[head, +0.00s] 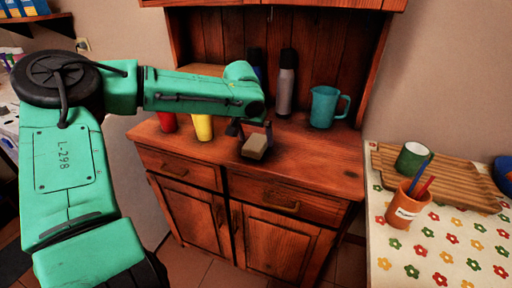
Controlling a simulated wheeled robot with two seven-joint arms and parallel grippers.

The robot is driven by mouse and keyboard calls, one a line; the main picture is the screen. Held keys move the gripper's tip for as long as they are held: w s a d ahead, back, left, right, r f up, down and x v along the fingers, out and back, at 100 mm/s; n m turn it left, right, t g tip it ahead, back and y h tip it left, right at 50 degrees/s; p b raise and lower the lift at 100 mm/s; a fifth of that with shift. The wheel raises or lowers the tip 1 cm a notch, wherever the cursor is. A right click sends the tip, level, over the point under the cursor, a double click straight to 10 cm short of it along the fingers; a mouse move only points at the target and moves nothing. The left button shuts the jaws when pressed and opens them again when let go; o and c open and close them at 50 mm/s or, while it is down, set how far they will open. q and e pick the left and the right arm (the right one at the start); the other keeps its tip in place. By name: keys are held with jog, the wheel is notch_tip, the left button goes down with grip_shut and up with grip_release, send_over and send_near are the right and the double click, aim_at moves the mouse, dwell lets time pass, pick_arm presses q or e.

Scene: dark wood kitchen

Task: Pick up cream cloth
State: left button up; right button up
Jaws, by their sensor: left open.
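The cream cloth (255,146) looks like a small folded block, pale on top with a darker side. It lies near the front edge of the wooden cabinet top (310,160). My left arm comes in from the left, and its gripper (252,132) is just behind and above the cloth. The left gripper is open, with its dark fingers partly hidden by the wrist. I cannot tell whether the fingers touch the cloth. My right gripper is not in view.
A red cup (167,122) and a yellow cup (203,127) stand left of the cloth. A grey bottle (286,84) and a teal pitcher (324,107) stand behind it. The flowered table (440,250) at right holds a wooden tray (465,188) and an orange pen cup (404,208).

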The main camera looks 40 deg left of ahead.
pick_arm(q)
jog(key=shift+x, duration=1.05)
jog(key=shift+r, duration=0.1)
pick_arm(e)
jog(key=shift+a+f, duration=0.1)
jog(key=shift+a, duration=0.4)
pick_arm(q)
jog(key=shift+f, duration=0.25)
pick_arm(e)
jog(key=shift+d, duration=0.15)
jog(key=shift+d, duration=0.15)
